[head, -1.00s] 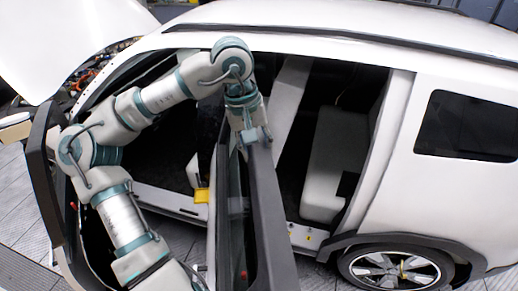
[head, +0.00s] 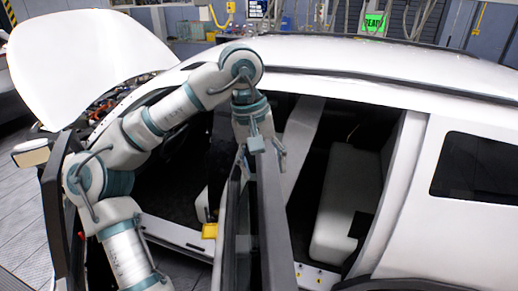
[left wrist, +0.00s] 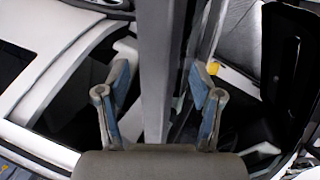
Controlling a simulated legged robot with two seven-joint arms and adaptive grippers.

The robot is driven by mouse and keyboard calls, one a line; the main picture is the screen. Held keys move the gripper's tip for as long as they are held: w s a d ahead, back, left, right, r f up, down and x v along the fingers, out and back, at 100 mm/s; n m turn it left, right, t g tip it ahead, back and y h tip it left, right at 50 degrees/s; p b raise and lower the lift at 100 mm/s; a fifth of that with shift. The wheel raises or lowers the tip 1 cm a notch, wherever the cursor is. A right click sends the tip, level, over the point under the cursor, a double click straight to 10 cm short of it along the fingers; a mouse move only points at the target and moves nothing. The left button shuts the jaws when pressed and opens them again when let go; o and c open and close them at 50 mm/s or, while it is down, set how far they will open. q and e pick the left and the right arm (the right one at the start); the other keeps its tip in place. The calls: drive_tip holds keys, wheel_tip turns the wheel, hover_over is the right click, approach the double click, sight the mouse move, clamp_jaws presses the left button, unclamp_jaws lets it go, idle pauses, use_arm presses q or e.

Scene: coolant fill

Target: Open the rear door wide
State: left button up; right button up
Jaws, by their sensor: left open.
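The rear door (head: 272,225) of the white car stands swung out from the body, seen nearly edge-on, its dark frame pointing toward me. The rear door opening shows a pale seat (head: 345,205) inside. My left gripper (head: 266,147) is at the top edge of this door, with its fingers spread. In the left wrist view, the door's grey edge (left wrist: 158,70) runs between the two open fingers (left wrist: 158,100), with visible gaps on both sides. Whether a finger touches the door I cannot tell. My right gripper is not in view.
The front door (head: 60,195) also stands open at the left, beside my left arm. The white hood (head: 85,60) is raised. A yellow part (head: 209,231) shows at the sill between the doors. The white rear body (head: 465,215) is at the right.

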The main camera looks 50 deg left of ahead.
use_arm(q)
drive_tip(key=r, duration=0.3)
drive_tip(key=a+r, duration=0.1)
drive_tip(key=shift+s+a+r, duration=0.1)
drive_tip(key=shift+s+r, duration=0.2)
drive_tip(key=shift+r, duration=0.1)
